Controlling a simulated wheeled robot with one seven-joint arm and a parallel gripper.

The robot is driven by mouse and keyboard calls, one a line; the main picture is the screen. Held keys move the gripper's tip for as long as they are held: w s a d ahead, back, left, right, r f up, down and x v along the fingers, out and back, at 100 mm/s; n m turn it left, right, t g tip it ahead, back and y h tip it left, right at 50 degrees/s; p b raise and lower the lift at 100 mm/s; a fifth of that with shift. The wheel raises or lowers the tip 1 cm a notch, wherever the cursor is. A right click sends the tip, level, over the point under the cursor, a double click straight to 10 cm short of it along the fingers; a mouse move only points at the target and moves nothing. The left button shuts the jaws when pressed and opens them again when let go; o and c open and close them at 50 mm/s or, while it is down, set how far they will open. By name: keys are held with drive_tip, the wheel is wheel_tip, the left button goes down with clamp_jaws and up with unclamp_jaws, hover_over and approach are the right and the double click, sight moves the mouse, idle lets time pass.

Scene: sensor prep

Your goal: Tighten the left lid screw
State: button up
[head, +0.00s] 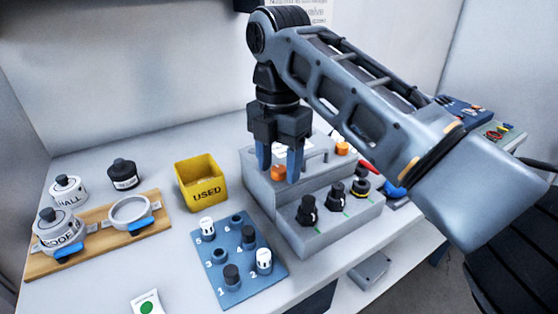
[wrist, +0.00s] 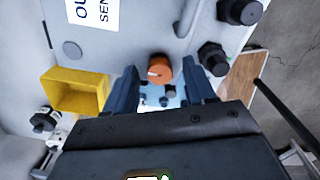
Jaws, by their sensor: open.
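The left lid screw is an orange knob (head: 278,173) on the upper face of the grey box (head: 262,193). A second orange knob (head: 342,148) sits farther right on the same box. My gripper (head: 280,168) points down over the left screw, with its two blue-grey fingers apart, one to each side of it. In the wrist view the orange knob (wrist: 160,68) shows in the gap between the fingers of my gripper (wrist: 163,85), with clear space on both sides. How far down the fingers reach around it is hard to tell.
Black knobs (head: 308,208) stand on the box's lower front step. A yellow bin (head: 201,182) marked USED is left of the box. A blue numbered tray (head: 238,288) with several caps lies in front. A wooden board (head: 98,237) with round fittings is far left.

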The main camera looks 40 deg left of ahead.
clamp_jaws()
idle(0.5)
